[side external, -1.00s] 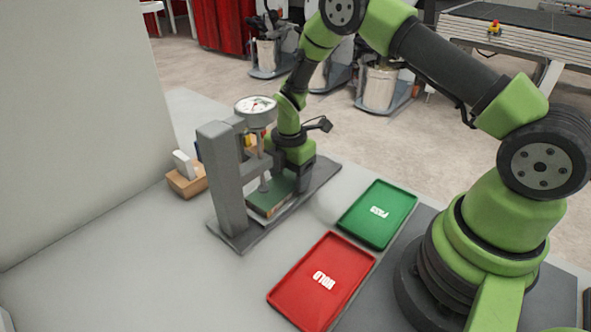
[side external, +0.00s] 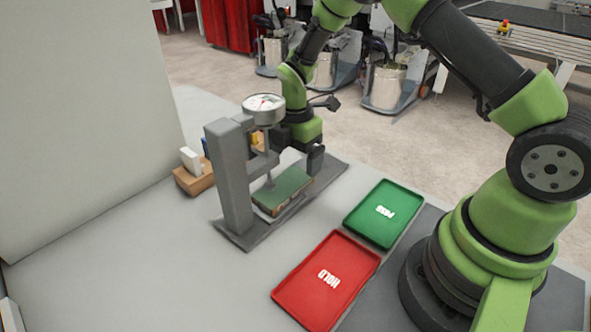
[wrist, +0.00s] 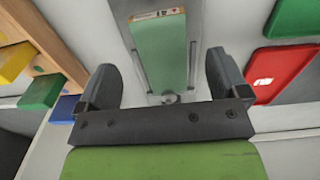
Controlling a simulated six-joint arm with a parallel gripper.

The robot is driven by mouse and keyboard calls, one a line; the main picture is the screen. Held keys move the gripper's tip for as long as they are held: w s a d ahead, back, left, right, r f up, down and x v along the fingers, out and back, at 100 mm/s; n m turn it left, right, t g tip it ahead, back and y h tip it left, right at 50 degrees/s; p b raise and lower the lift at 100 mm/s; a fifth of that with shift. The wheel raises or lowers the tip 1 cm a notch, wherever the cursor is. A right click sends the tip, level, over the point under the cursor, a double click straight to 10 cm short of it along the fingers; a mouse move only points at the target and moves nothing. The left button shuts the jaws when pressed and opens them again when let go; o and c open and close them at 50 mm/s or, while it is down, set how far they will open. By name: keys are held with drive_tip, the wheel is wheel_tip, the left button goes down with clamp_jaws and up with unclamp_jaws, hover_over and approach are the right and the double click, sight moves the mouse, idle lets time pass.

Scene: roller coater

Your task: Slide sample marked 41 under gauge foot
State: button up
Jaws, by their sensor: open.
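The sample, a flat block with a green top (side external: 284,190), lies on the grey base of the gauge stand (side external: 232,180). The gauge foot (side external: 268,184) is over its top; I cannot tell whether they touch. A round dial (side external: 264,108) tops the stand. My gripper (side external: 312,158) is open and empty, behind and slightly above the sample. In the wrist view its fingers (wrist: 162,80) stand apart, either side of the sample's line.
A red HOLD tray (side external: 325,300) and a green PASS tray (side external: 384,232) lie right of the stand. A wooden rack (side external: 186,184) with coloured blocks stands left of the stand. The front left of the table is clear.

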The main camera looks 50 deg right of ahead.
drive_tip(key=shift+d+r, duration=0.15)
drive_tip(key=shift+r, duration=1.2)
drive_tip(key=shift+d+r, duration=0.1)
drive_tip(key=shift+r, duration=1.2)
drive_tip(key=f, duration=0.9)
drive_tip(key=shift+a+f, duration=0.25)
drive_tip(key=shift+f, duration=0.15)
wheel_tip(320, 180, up, 11)
drive_tip(key=w+d+n+t+h, duration=0.1)
drive_tip(key=w+d+n+t, duration=0.1)
drive_tip(key=w+t, duration=0.1)
wheel_tip(320, 180, up, 14)
drive_tip(key=m+t, duration=0.2)
drive_tip(key=m, duration=0.8)
hover_over(294, 177)
drive_tip(key=s, duration=0.5)
drive_tip(key=s+a+r+m+t+y, duration=0.1)
drive_tip(key=s+a+r+m, duration=0.1)
drive_tip(key=s+m, duration=0.5)
drive_tip(key=s+a+r+m+t+y, duration=0.1)
drive_tip(key=s+a+r+m+y, duration=0.1)
drive_tip(key=s+m, duration=0.5)
drive_tip(key=shift+s+a+r+m, duration=0.3)
drive_tip(key=shift+s+a+r, duration=0.15)
drive_tip(key=shift+s, duration=0.8)
